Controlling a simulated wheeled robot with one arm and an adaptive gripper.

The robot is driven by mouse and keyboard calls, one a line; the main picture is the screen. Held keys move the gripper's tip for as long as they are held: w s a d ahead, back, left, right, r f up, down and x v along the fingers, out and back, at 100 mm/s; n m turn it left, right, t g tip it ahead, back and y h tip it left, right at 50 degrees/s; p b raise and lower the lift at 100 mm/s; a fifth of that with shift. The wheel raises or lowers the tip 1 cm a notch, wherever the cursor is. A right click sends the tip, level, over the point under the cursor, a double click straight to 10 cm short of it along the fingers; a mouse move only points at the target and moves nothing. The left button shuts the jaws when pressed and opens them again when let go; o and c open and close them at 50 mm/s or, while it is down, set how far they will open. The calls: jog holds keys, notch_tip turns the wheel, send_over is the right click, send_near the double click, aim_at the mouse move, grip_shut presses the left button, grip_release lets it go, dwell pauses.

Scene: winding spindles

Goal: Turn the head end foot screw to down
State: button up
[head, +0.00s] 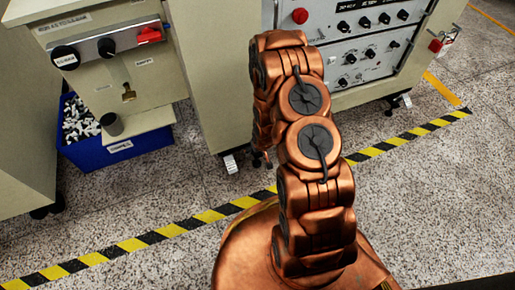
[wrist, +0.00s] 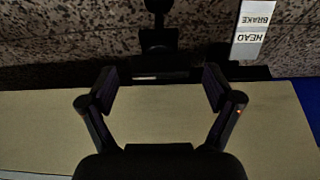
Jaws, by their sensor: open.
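A dark foot screw (wrist: 158,40) with a stem and a wider part shows at the top middle of the wrist view, against the speckled floor. A white tag (wrist: 248,30) beside it reads HEAD BRAKE, upside down; a pale tag (head: 230,163) also shows low at the cabinet's foot in the head view. My gripper (wrist: 162,90) is open and empty, its two fingers apart below the foot screw in the picture and not touching it. In the head view my arm mostly hides my gripper (head: 261,160) and the foot screw. The screw's turn position cannot be told.
A cream cabinet (head: 217,90) stands behind my arm. A blue bin (head: 115,148) of small parts sits at left below a panel with a red switch (head: 148,35). Another foot (head: 390,108) is at right. Yellow-black tape (head: 190,222) crosses the open floor.

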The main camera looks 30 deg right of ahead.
jog(key=v, duration=1.1)
jog(key=shift+r, duration=0.15)
dwell(0.5)
jog(key=s+a+r+g+p, duration=0.1)
jog(key=s+a+r+p, duration=0.1)
jog(key=r+p, duration=0.8)
jog(key=s+a+r+g+p, duration=0.1)
jog(key=s+a+r+p, duration=0.2)
jog(key=r, duration=1.3)
jog(key=s+a+r+g+p, duration=0.1)
jog(key=s+r+p, duration=0.1)
jog(key=r+p, duration=0.9)
jog(key=s+a+r+g+p, duration=0.1)
jog(key=s+r+p, duration=0.4)
jog(key=r, duration=0.7)
jog(key=s+a+r+n+g+p, duration=0.1)
jog(key=s+a+r+p, duration=0.2)
jog(key=s+r+p, duration=0.3)
jog(key=s+a+r+g+p, duration=0.1)
jog(key=s+a+r+p, duration=0.2)
jog(key=s+r, duration=0.7)
notch_tip(320, 180, up, 9)
jog(key=shift+r+n+y+p, duration=0.1)
jog(key=shift+n+y+p, duration=0.2)
jog(key=shift+p, duration=0.85)
